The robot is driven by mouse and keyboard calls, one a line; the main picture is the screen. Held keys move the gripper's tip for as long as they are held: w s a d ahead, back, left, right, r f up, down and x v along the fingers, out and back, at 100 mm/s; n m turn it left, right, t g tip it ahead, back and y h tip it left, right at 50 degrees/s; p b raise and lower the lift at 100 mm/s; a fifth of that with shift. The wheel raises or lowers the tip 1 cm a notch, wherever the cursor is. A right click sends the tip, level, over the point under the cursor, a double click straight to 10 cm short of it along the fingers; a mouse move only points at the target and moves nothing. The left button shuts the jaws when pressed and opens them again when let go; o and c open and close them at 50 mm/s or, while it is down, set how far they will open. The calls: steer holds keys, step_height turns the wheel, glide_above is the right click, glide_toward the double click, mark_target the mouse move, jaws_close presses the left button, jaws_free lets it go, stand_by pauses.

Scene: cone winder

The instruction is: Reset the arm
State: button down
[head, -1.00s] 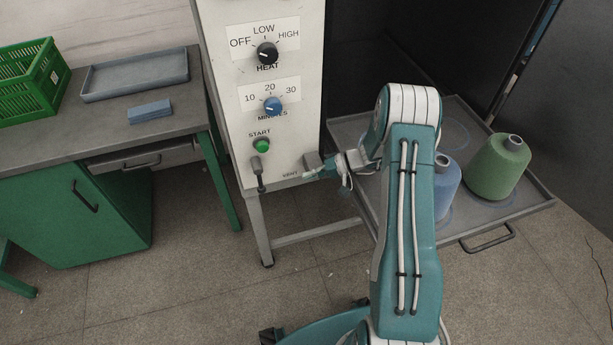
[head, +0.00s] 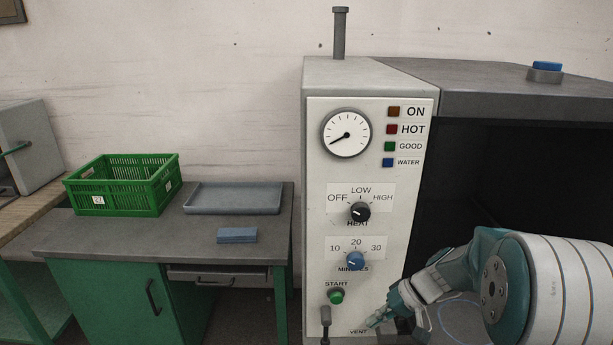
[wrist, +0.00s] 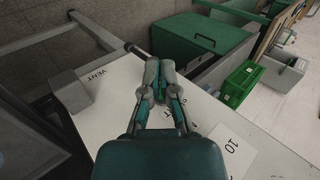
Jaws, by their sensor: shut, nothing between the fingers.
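My arm reaches in from the lower right in the head view. My gripper (head: 374,322) is at the lower part of the white control panel (head: 318,180), close to the VENT label (head: 358,332) and right of the vent lever (head: 325,318). In the wrist view my gripper (wrist: 160,68) has its two fingers together, with nothing held between them. The vent lever's dark rod (wrist: 138,51) shows just past the fingertips; I cannot tell whether they touch it. The green START button (head: 336,296) is above and left of the gripper in the head view.
The heat knob (head: 360,212) and blue minutes knob (head: 355,260) are above the gripper. The dark chamber opens to the right. At left, a bench (head: 110,238) holds a green crate (head: 120,196), a grey tray (head: 234,209) and a blue block (head: 237,236).

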steer(key=s+r+t+h, duration=0.2)
steer(key=s+r+h, duration=0.2)
steer(key=s+r, duration=0.3)
steer(key=s+r+t+h, duration=0.3)
steer(key=s+r, duration=0.4)
steer(key=s, duration=0.7)
steer(key=shift+s+d+r+t+h, duration=0.2)
steer(key=shift+d+t+h, duration=0.1)
steer(key=shift+h, duration=0.4)
